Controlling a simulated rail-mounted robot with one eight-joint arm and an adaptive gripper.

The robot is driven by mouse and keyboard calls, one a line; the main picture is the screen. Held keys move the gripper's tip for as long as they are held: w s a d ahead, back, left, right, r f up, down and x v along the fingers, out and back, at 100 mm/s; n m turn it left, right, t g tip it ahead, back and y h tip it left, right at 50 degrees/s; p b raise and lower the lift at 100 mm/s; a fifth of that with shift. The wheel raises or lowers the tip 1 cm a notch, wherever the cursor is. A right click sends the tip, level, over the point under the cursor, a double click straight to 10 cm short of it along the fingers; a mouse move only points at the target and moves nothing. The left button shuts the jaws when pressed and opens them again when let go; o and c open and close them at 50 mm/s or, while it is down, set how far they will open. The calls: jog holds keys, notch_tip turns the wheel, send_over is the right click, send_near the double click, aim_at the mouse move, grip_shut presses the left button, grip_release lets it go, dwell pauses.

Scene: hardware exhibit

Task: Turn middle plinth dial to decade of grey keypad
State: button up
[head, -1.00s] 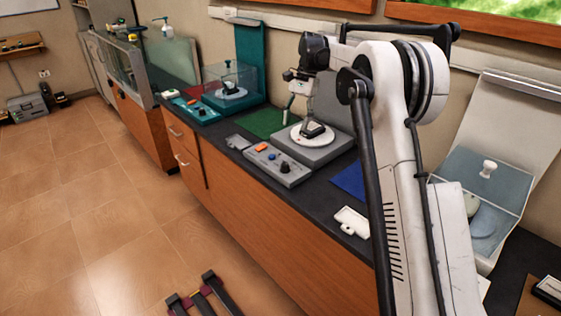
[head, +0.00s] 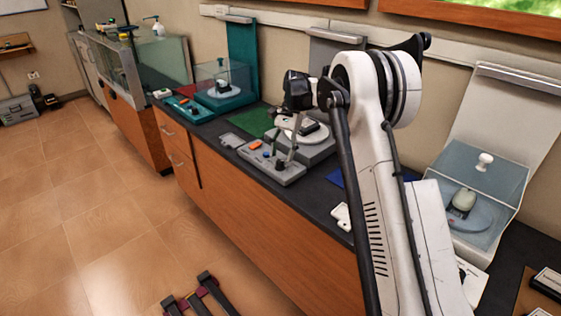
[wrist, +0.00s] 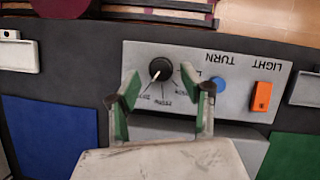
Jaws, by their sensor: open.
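The middle plinth's grey control panel (head: 262,165) lies on the dark counter in front of the grey plinth (head: 318,150). In the wrist view its black dial (wrist: 161,68) has a white pointer mark towards lower left, with printed labels below, upside down and too small to read. My gripper (wrist: 160,80) is open, green-padded fingers on either side of the dial; contact is unclear. In the head view my gripper (head: 281,160) is low over the panel. A dark-and-grey device (head: 308,128) rests on the plinth's white disc; I cannot tell whether it is the grey keypad.
The panel also has a blue button (wrist: 217,85) and an orange switch (wrist: 262,97). A teal plinth (head: 222,98) with a clear cover stands left. A clear case (head: 478,185) stands right. Blue (wrist: 52,133) and green (wrist: 292,156) mats flank the panel.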

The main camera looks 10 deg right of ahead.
aim_at(280, 164)
jog(key=shift+x, duration=1.3)
grip_shut()
